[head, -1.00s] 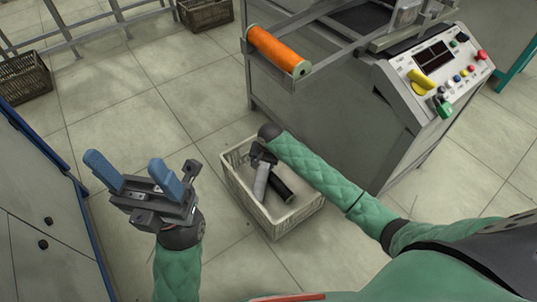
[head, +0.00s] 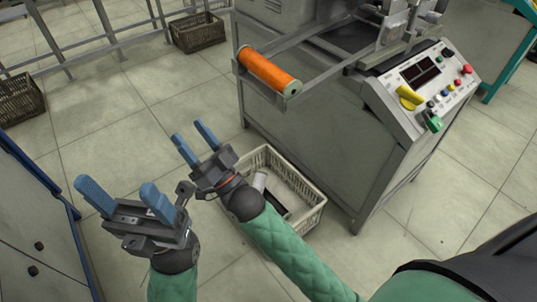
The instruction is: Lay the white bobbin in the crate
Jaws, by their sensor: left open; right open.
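The white bobbin (head: 260,180) lies inside the pale crate (head: 316,212) on the floor, partly hidden behind my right wrist. A black bobbin (head: 277,207) lies beside it, also partly covered by my arm. My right gripper (head: 189,134) is open and empty, above and left of the crate with its fingers pointing up and away. My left gripper (head: 119,193) is open and empty, further left, over the floor and apart from the crate.
The winding machine (head: 315,140) with its control panel (head: 425,90) stands behind and right of the crate. An orange bobbin (head: 268,70) rests on its front holder. A blue-edged cabinet (head: 35,225) is at left. Wicker baskets (head: 198,32) stand further back.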

